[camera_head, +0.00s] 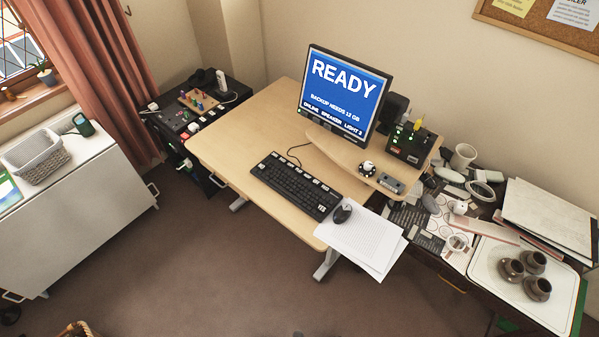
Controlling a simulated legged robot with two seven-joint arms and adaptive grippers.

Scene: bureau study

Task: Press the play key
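No key marked play can be made out at this size. A black keyboard (296,186) lies on the wooden desk (235,135); it has some pale keys along its far edge and a white-lettered YES key near its right end. A small grey device (390,183) with dark parts on top sits on the raised shelf (335,150), right of a round black-and-white object (367,169). The monitor (345,92) reads READY, with smaller lines about a backup, online, speaker and light. Neither of my grippers is in view.
A mouse (342,213) and paper sheets (365,240) lie at the desk's front right corner. A black box with green lights (410,146) stands on the shelf. A cluttered side table with a white tray (490,270) is at right, a white cabinet (80,215) at left. The floor in front is open.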

